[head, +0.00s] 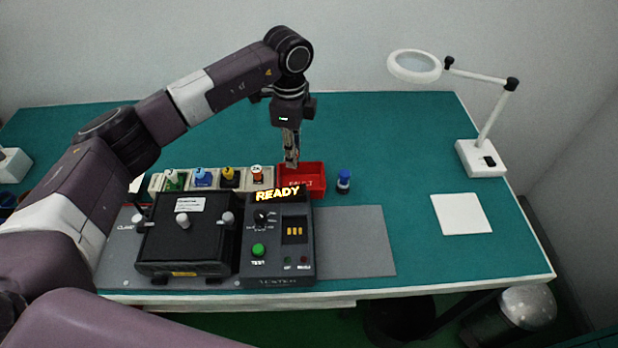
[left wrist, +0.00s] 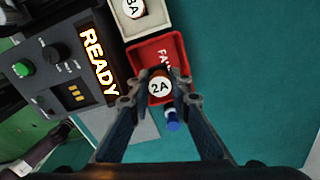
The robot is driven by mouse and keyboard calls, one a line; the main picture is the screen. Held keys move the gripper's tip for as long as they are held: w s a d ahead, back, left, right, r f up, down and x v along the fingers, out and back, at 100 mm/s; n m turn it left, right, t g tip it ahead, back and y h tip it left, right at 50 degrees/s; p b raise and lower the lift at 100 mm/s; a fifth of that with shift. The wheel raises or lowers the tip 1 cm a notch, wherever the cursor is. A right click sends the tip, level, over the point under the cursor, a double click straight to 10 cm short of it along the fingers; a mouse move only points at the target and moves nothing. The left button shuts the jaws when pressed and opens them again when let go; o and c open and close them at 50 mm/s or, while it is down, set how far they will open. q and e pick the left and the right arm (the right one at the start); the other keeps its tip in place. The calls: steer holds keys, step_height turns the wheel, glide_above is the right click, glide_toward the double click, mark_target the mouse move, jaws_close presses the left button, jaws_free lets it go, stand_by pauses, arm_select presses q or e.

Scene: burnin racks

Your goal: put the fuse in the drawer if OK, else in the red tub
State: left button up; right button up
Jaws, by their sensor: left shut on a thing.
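My left gripper (head: 291,162) is shut on a fuse and hangs over the red tub (head: 316,170). In the left wrist view the fuse (left wrist: 159,87) has a white round end marked 2A and a dark orange-brown body, between the fingertips (left wrist: 157,84). The red tub (left wrist: 172,46) bears white lettering, FAULT, in the head view. The fuse appears above the tub's edge; its exact height is unclear. I cannot clearly identify the drawer. My right gripper is not in view.
The tester (head: 277,262) displays READY beside a black lidded box (head: 186,235). A blue capped item (head: 344,182) stands right of the tub. A magnifier lamp (head: 482,157) and white pad (head: 461,214) are farther right.

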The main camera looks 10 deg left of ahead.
arm_select(q)
steer(key=shift+f+b, duration=1.65)
steer(key=shift+f, duration=1.1)
steer(key=shift+r, duration=0.1)
steer(key=o, duration=1)
step_height(320, 180, up, 12)
